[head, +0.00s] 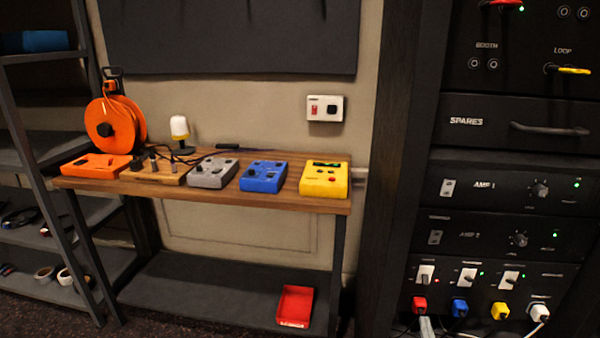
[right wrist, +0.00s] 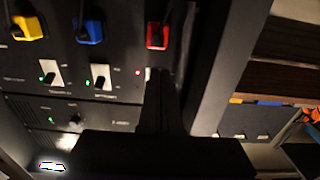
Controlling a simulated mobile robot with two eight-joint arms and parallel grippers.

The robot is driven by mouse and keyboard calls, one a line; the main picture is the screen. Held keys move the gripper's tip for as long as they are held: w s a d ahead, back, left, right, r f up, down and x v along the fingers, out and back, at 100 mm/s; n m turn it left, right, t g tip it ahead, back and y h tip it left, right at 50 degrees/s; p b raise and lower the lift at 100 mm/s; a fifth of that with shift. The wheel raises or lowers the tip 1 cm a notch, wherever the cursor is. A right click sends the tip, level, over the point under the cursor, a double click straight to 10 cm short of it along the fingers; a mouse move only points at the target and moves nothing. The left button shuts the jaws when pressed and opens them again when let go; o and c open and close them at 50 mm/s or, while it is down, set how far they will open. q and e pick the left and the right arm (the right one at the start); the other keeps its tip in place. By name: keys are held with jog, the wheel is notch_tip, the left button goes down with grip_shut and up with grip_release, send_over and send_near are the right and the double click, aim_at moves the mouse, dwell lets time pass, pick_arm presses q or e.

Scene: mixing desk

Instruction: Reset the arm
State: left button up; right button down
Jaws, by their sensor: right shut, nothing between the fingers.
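My right gripper (head: 426,326) shows at the bottom edge of the head view, just below the red plug (head: 419,305) on the rack's lower panel. In the right wrist view, which is turned upside down, its dark fingers (right wrist: 163,85) are together with nothing between them. They stand in front of the panel and partly hide the switch in line with the red plug (right wrist: 157,36). A small red light shows beside that switch, and green lights show by the other two switches. I cannot tell whether the fingers touch the panel. My left gripper is not in view.
Blue (head: 459,307), yellow (head: 500,311) and white (head: 539,312) plugs with cables sit along the rack. A wooden bench (head: 230,196) with coloured pedals and an orange cable reel (head: 112,127) stands left. A red tray (head: 294,306) lies on its lower shelf.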

jog(key=s+a+f+n+g+y, duration=0.1)
jog(key=s+a+f+g+y, duration=0.1)
jog(key=s+a+g, duration=0.9)
jog(key=s+a+f+n+g+y, duration=0.2)
jog(key=s+a, duration=0.4)
jog(key=s, duration=1.1)
pick_arm(q)
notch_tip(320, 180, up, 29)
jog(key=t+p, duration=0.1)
jog(key=p, duration=2.5)
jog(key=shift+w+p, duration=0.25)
jog(key=shift+p, duration=0.05)
pick_arm(e)
notch_tip(320, 180, up, 29)
jog(key=t, duration=0.1)
jog(key=shift+s+a, duration=0.15)
jog(key=shift+s, duration=0.1)
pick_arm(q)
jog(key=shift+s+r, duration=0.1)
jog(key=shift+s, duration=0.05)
pick_arm(e)
jog(key=shift+s+f, duration=0.1)
jog(key=shift+s, duration=0.05)
